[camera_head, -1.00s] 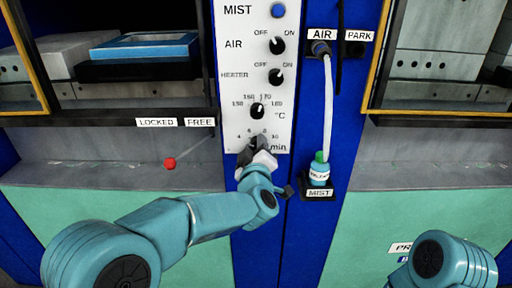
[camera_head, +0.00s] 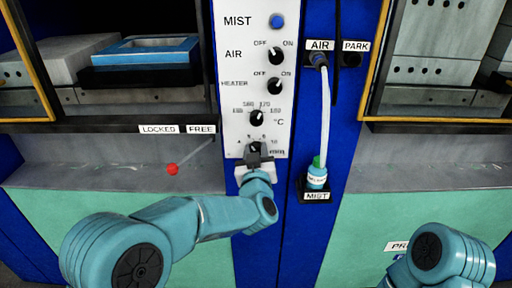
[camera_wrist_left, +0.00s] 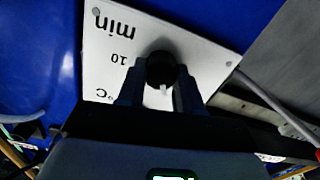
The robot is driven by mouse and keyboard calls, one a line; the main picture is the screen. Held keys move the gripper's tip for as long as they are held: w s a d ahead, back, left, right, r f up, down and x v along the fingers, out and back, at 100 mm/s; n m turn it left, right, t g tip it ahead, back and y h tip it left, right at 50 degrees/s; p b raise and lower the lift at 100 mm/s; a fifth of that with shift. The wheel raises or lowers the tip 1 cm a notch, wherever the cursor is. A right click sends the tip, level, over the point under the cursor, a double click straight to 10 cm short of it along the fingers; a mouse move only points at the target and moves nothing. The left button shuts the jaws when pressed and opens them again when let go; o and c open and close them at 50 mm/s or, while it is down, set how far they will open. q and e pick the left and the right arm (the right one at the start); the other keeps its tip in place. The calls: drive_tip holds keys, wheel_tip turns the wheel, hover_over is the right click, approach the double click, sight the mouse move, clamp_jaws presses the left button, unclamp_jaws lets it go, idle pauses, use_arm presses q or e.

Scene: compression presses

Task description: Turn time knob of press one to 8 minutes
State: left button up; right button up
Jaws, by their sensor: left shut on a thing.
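The black time knob (camera_head: 255,147) is at the bottom of the white control panel (camera_head: 234,73), above the "min" label. My left gripper (camera_head: 258,159) is at this knob and partly covers it in the head view. In the left wrist view, the knob (camera_wrist_left: 161,67) sits between the two dark fingers of my left gripper (camera_wrist_left: 160,88), which are shut on it. There the panel appears upside down, and the knob's white mark points down, toward the °C side. The number at the mark is hidden. My right gripper is out of view.
The °C knob (camera_head: 257,118) is just above, with the heater knob (camera_head: 275,86) and air knob (camera_head: 276,56) higher up. A red-tipped lever (camera_head: 172,169) is to the left. A mist bottle (camera_head: 317,177) with a pale hose stands to the right.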

use_arm(q)
drive_tip(key=m+p, duration=0.2)
drive_tip(key=m, duration=0.3)
drive_tip(key=shift+d+r+m+p, duration=0.1)
drive_tip(key=shift+r+m+p, duration=0.05)
drive_tip(key=shift+m+p, duration=0.25)
drive_tip(key=m+p, duration=0.2)
drive_tip(key=m, duration=0.2)
drive_tip(key=shift+m, duration=0.7)
drive_tip(key=shift+f, duration=0.2)
drive_tip(key=o, duration=1)
drive_tip(key=s+b, duration=0.2)
drive_tip(key=s, duration=1.4)
drive_tip(key=shift+s, duration=0.2)
